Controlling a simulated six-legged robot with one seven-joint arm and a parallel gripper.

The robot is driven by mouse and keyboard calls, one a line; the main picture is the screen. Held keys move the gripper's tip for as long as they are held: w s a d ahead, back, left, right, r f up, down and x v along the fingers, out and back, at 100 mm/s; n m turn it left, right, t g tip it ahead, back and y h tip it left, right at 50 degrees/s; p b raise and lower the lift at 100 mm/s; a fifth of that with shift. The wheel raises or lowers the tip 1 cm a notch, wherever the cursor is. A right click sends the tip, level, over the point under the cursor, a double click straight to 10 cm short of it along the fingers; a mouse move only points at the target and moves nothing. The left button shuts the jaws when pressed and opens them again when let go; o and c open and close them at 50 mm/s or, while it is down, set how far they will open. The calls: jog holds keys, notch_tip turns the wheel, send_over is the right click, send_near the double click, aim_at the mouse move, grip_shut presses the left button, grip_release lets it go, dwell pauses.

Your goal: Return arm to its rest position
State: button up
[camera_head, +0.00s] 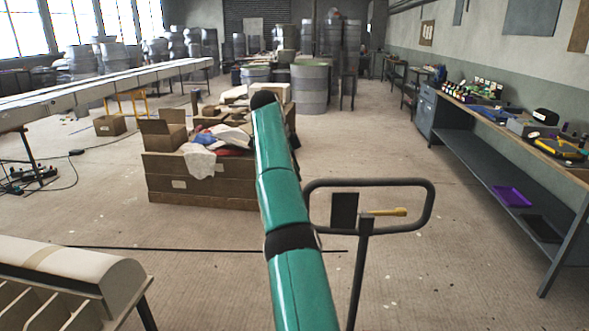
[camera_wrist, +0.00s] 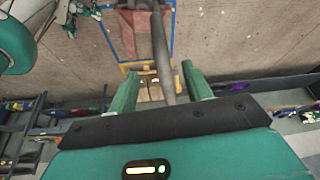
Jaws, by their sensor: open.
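My teal arm rises from the bottom middle of the head view, up to a dark joint; my gripper does not show there. In the wrist view my gripper (camera_wrist: 160,70) has two green fingers set wide apart. It is open. A grey pole (camera_wrist: 161,50) runs through the picture between the fingers; I cannot tell how far beyond them it is. I see nothing held.
A looped dark handle with a yellow lever (camera_head: 388,212) stands close right of my arm. Cardboard boxes (camera_head: 200,180) are ahead. A workbench (camera_head: 520,135) lines the right wall. A pale mould (camera_head: 75,272) is at lower left. Floor right of centre is largely clear.

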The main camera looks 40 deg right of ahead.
dwell(0.6)
jog(key=s+a+r+n+t, duration=0.2)
jog(key=a+r+n+t, duration=0.1)
jog(key=a+r+n, duration=0.5)
jog(key=s+a+r+n+t+y, duration=0.1)
jog(key=s+a+n, duration=0.15)
jog(key=a, duration=0.35)
jog(key=s+a+r+n+t+y, duration=0.1)
jog(key=s+a+n, duration=0.1)
jog(key=s+a, duration=0.3)
jog(key=s+a+f+n+t, duration=0.1)
jog(key=s+a+f+n, duration=0.5)
jog(key=s+a+f, duration=0.2)
jog(key=s+a+f+n+t+y, duration=0.1)
jog(key=s+a+f+n+t, duration=0.1)
jog(key=s+a+f+n, duration=0.5)
jog(key=s+a+f, duration=0.1)
jog(key=s+a, duration=0.4)
jog(key=a, duration=0.2)
jog(key=shift+y, duration=0.3)
jog(key=shift+s+a, duration=0.1)
jog(key=shift+s, duration=0.05)
